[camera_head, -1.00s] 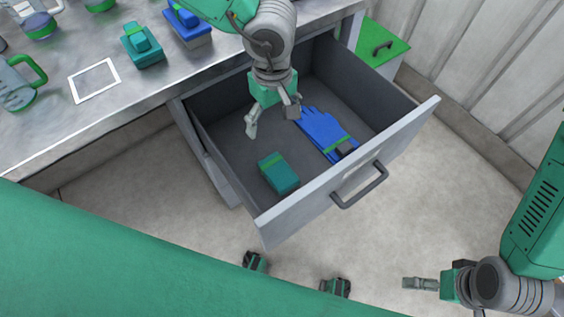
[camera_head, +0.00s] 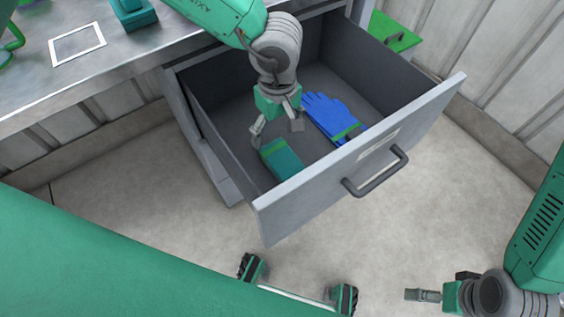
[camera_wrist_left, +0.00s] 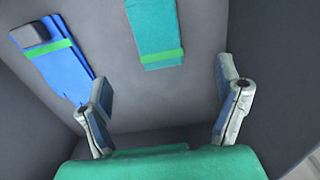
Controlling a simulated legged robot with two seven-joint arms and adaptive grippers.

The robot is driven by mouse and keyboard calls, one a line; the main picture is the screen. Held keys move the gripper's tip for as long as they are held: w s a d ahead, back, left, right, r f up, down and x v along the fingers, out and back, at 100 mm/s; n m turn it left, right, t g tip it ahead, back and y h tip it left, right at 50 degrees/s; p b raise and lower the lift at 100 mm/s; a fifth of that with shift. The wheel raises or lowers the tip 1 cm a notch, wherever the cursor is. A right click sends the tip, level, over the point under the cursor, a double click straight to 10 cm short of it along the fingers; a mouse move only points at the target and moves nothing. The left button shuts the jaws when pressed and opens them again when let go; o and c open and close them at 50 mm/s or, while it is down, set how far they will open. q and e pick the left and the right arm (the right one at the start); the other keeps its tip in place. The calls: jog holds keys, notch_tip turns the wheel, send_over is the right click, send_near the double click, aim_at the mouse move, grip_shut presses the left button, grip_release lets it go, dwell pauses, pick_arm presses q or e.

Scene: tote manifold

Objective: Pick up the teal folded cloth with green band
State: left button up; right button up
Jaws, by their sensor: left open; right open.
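The teal folded cloth with a green band (camera_head: 282,161) lies on the floor of the open drawer, near its front left. It also shows in the left wrist view (camera_wrist_left: 155,32), at the top and cut off by the frame edge, beyond the fingertips. My left gripper (camera_head: 277,131) is open and empty inside the drawer, just above and behind the cloth; its fingers (camera_wrist_left: 165,100) are spread wide in the left wrist view. My right gripper (camera_head: 423,295) is open and empty at the lower right, above the floor, away from the drawer.
A blue glove (camera_head: 333,118) with a green band lies right of the cloth in the drawer. The drawer's front wall (camera_head: 360,160) and handle (camera_head: 378,174) stand before the cloth. A metal counter (camera_head: 110,60) holds a white square outline (camera_head: 77,44) and a teal item (camera_head: 133,13).

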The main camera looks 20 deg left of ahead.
aim_at(280, 155)
pick_arm(q)
notch_tip(280, 155, down, 7)
jog(key=shift+r+b, duration=0.1)
jog(key=shift+b, duration=1.05)
notch_tip(280, 155, down, 5)
jog(key=b, duration=0.2)
jog(key=shift+w+d+b, duration=0.1)
jog(key=shift+w+b, duration=0.05)
jog(key=shift+b, duration=0.25)
jog(key=c, duration=1.2)
